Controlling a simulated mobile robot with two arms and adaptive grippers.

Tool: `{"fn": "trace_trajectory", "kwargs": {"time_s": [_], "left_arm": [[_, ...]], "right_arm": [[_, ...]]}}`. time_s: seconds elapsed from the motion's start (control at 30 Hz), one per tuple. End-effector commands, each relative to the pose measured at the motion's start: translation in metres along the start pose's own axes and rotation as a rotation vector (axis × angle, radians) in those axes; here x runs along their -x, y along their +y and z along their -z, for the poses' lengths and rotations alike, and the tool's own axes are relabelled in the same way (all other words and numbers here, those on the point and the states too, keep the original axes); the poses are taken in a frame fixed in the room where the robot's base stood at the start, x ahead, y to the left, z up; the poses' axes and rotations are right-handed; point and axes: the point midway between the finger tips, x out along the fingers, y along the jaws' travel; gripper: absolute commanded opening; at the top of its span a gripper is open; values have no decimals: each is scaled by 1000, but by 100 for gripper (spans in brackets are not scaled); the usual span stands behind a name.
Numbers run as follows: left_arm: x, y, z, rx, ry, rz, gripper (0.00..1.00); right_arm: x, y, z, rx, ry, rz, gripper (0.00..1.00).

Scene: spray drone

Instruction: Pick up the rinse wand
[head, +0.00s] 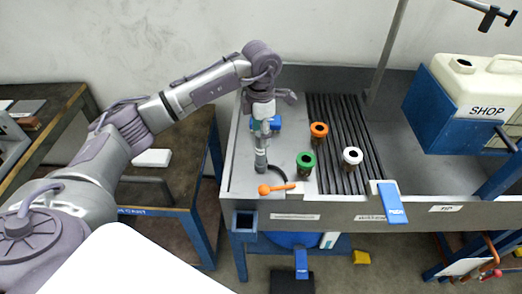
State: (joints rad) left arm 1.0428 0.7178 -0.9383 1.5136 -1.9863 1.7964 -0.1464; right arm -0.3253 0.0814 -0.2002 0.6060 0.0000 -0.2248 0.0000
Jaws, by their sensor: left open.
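My left gripper (270,100) is open above the left end of the grey sink bench, its arm reaching in from the left. Just below it, a slim grey upright piece (261,155) with a pale teal-and-white upper part stands on the bench; it looks like the rinse wand, though I cannot be sure. A black curved hose (278,172) shows beside its foot. The gripper partly covers its top, and I cannot tell whether they touch. A blue object (274,123) lies right behind it. My right gripper is not in view.
An orange lever (277,188) sits at the bench's front edge. Green (306,160), orange (319,130) and white (352,156) ringed containers stand to the right, by a black ribbed rack (345,125). A grey pole (388,50) rises behind. A white tank (475,85) stands far right.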

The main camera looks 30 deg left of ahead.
Motion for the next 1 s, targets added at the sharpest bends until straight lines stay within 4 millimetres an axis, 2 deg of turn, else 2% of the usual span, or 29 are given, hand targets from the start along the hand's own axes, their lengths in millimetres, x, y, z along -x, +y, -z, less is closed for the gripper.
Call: {"fn": "trace_trajectory", "kwargs": {"time_s": [0.07, 0.17, 0.3, 0.37, 0.57, 0.8, 0.87, 1.0], "left_arm": [[-8, -1, 0, -1, 0, 2, 61], [-13, -1, 0, -2, -1, 0, 61], [-26, -1, 1, -1, 1, 4, 61], [-36, 0, 2, 0, 2, 5, 61], [-62, 0, 2, -2, -1, 2, 61], [-65, 1, 1, -2, -3, 0, 61], [-65, 1, 1, -2, -3, 0, 55], [-65, 1, 1, -2, -3, 0, 31]], "right_arm": [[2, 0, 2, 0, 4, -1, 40], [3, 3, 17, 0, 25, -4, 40], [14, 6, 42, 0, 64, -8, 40], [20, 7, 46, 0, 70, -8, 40], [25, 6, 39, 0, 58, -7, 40], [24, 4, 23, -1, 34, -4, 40], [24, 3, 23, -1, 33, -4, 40], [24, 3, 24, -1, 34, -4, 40]]}}
